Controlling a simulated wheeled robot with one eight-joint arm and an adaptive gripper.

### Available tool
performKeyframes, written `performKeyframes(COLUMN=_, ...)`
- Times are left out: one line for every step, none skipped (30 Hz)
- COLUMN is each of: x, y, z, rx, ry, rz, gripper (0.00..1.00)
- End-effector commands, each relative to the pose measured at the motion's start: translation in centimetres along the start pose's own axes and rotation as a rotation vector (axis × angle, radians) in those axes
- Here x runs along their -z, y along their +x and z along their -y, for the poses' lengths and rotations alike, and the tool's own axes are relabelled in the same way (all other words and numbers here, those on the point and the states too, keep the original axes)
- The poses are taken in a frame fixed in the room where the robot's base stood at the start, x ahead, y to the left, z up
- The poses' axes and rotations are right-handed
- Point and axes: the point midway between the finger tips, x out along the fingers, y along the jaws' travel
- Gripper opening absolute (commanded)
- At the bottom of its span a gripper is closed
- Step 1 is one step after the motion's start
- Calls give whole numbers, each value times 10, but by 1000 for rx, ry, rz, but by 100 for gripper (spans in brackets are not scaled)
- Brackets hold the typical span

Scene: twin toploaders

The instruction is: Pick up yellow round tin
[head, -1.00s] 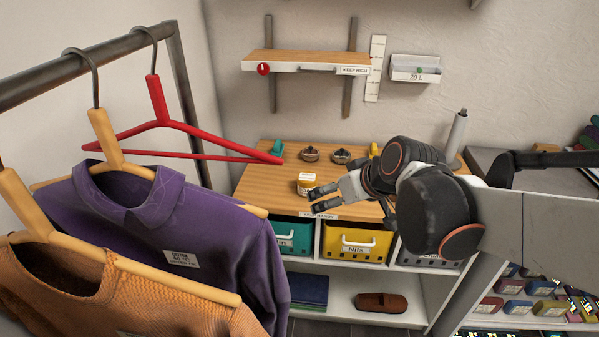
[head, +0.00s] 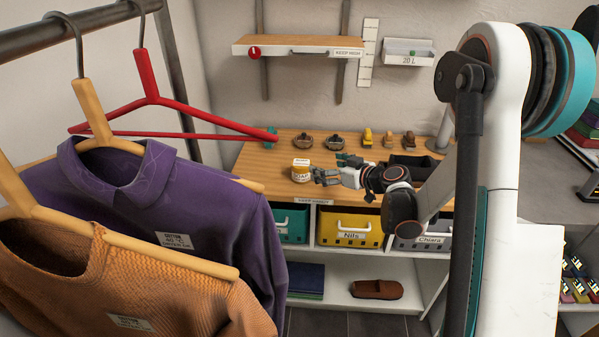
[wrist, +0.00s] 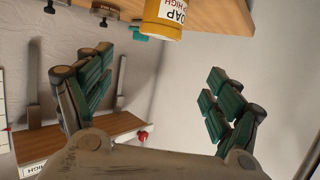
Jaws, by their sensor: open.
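The yellow round tin (head: 300,172), with a white label and pale top, stands on the wooden top of the low shelf unit. In the wrist view the tin (wrist: 163,25) shows at the top edge, partly cut off, beyond and between the finger pads; its label reads "SOAP" and "KEEP HIGH". My gripper (head: 328,170) is open and empty just right of the tin in the head view. The wrist view shows its two teal-padded fingers (wrist: 160,100) spread wide.
Small lidded pots (head: 303,141), a teal item (head: 271,136) and several small figures (head: 389,140) stand along the back. A wall shelf (head: 298,46) hangs above. Labelled bins (head: 348,227) sit below. Hanging shirts (head: 165,215) and a red hanger (head: 190,118) crowd the left.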

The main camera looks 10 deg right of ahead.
Motion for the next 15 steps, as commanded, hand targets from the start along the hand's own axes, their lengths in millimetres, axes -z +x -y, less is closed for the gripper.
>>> performKeyframes(x=-6, y=2, z=-5, rx=-4, ry=-4, rz=-12, gripper=84)
performKeyframes(x=-7, y=4, z=-6, rx=-4, ry=-6, rz=-19, gripper=84)
performKeyframes(x=-9, y=4, z=-8, rx=-5, ry=-8, rz=-26, gripper=84)
performKeyframes(x=-10, y=5, z=-9, rx=-6, ry=-10, rz=-29, gripper=84)
performKeyframes(x=-10, y=6, z=-9, rx=-6, ry=-11, rz=-31, gripper=84)
performKeyframes(x=-11, y=9, z=-10, rx=-5, ry=-13, rz=-33, gripper=84)
performKeyframes(x=-11, y=12, z=-10, rx=-5, ry=-13, rz=-33, gripper=84)
performKeyframes(x=-12, y=16, z=-10, rx=-4, ry=-13, rz=-34, gripper=84)
performKeyframes(x=-12, y=22, z=-9, rx=-3, ry=-13, rz=-33, gripper=84)
performKeyframes(x=-12, y=27, z=-9, rx=-3, ry=-13, rz=-33, gripper=84)
performKeyframes(x=-12, y=33, z=-8, rx=-3, ry=-13, rz=-33, gripper=84)
performKeyframes(x=-12, y=41, z=-9, rx=-3, ry=-13, rz=-34, gripper=84)
performKeyframes(x=-12, y=48, z=-9, rx=-3, ry=-13, rz=-33, gripper=84)
performKeyframes(x=-12, y=53, z=-9, rx=-2, ry=-13, rz=-33, gripper=84)
performKeyframes(x=-11, y=61, z=-8, rx=-3, ry=-13, rz=-33, gripper=84)
